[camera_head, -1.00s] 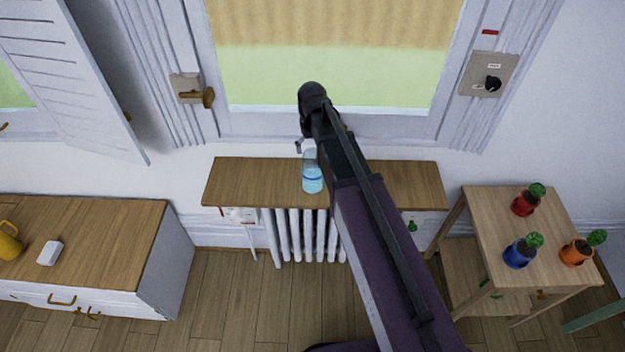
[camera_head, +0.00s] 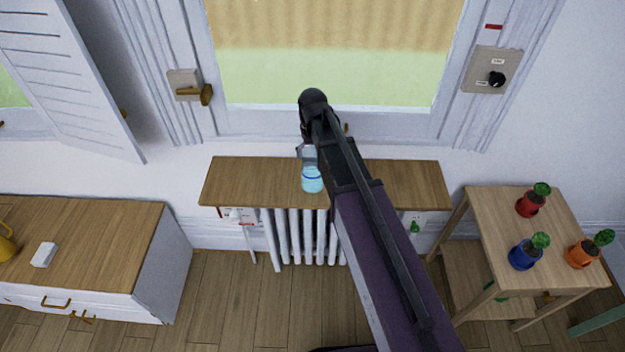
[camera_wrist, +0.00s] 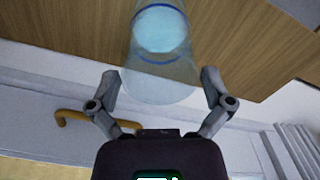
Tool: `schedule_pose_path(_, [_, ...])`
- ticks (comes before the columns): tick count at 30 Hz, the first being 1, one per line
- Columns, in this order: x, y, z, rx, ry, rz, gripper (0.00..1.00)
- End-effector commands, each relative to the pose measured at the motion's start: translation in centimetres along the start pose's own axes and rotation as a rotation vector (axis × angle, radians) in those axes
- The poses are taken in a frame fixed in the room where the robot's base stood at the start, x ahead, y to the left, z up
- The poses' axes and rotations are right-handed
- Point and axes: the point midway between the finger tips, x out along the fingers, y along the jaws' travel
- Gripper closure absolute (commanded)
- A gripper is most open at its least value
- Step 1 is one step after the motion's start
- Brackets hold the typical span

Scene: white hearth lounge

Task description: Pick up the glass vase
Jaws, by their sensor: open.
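The glass vase (camera_head: 312,180) is clear with light blue contents and a blue band. It stands on the wooden shelf (camera_head: 245,184) above the radiator, partly hidden by my arm in the head view. In the wrist view the glass vase (camera_wrist: 163,68) is at top centre, its clear mouth end towards me. My gripper (camera_wrist: 160,82) is open, with one finger on each side of the vase's mouth end. I cannot tell whether either finger touches it. In the head view my gripper (camera_head: 302,150) is mostly hidden behind my wrist, close to the vase.
The window (camera_head: 335,75) and its frame stand right behind the shelf. A white radiator (camera_head: 295,236) is below it. A low cabinet (camera_head: 75,235) is at left with a white box (camera_head: 44,255). A wooden side table (camera_head: 492,230) at right holds small potted cacti.

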Motion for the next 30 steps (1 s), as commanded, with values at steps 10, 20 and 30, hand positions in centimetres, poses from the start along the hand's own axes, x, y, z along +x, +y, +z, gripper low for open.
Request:
schedule_pose_path(10, [2.0,0.0,0.0,0.000,0.000,0.000,0.00])
schedule_pose_path(20, [2.0,0.0,0.0,0.000,0.000,0.000,0.00])
schedule_pose_path(30, [2.0,0.0,0.0,0.000,0.000,0.000,0.12])
